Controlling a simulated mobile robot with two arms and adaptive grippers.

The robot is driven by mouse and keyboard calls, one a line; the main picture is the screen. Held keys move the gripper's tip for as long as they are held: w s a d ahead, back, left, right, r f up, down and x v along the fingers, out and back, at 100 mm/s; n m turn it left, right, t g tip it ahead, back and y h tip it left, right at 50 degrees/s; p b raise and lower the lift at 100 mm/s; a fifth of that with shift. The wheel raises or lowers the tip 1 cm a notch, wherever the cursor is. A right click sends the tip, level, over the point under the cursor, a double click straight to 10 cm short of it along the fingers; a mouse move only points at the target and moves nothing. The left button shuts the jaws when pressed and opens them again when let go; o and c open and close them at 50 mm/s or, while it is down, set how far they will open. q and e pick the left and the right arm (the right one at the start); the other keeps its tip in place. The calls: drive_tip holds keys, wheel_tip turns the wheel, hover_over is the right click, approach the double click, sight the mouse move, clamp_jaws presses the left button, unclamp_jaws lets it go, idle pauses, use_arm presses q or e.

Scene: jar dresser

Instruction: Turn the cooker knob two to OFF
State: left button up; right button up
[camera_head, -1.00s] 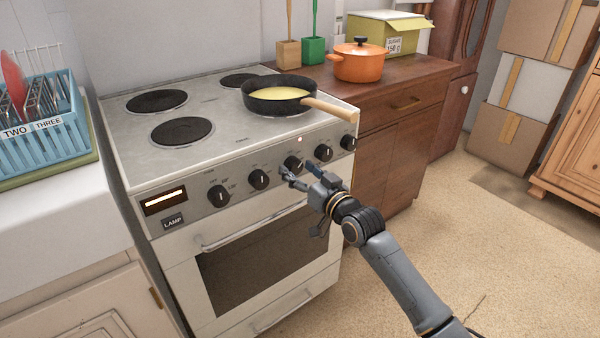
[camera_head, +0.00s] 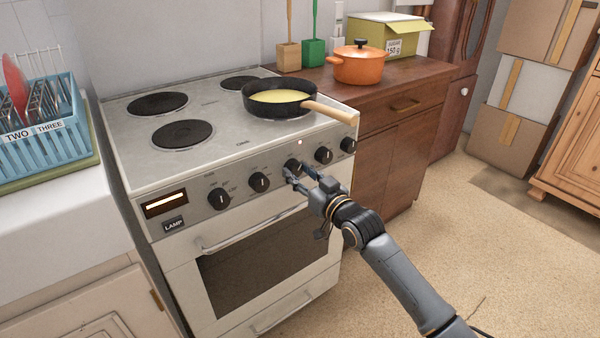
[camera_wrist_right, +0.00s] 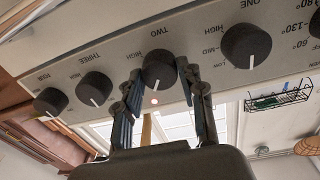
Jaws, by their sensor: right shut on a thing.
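The dark round cooker knob two (camera_head: 293,166) is on the front panel of the white cooker (camera_head: 150,225). In the right wrist view the knob (camera_wrist_right: 158,70) sits below the upside-down label TWO, and its white pointer line points down the picture. My right gripper (camera_head: 298,172) is shut on this knob. In the wrist view its two fingers (camera_wrist_right: 161,77) press on opposite sides of the knob. The fingers hide part of the knob in the head view. My left gripper is not in view.
Neighbouring knobs (camera_head: 259,181) (camera_head: 323,155) stand close on both sides. A frying pan (camera_head: 278,100) with yellow content is on the hob, its wooden handle (camera_head: 330,112) reaching over the front edge. The oven handle (camera_head: 250,228) lies below. The floor (camera_head: 470,240) at right is clear.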

drive_tip(key=n+p, duration=0.2)
drive_tip(key=n, duration=0.3)
drive_tip(key=shift+n, duration=0.3)
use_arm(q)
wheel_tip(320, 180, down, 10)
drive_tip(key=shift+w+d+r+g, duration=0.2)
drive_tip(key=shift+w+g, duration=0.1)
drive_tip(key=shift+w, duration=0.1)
use_arm(e)
drive_tip(key=shift+f+n, duration=0.1)
drive_tip(key=shift+n, duration=0.9)
drive_tip(key=o, duration=1.2)
drive_tip(key=shift+c, duration=0.2)
drive_tip(key=v, duration=1.2)
drive_tip(key=shift+f, duration=0.25)
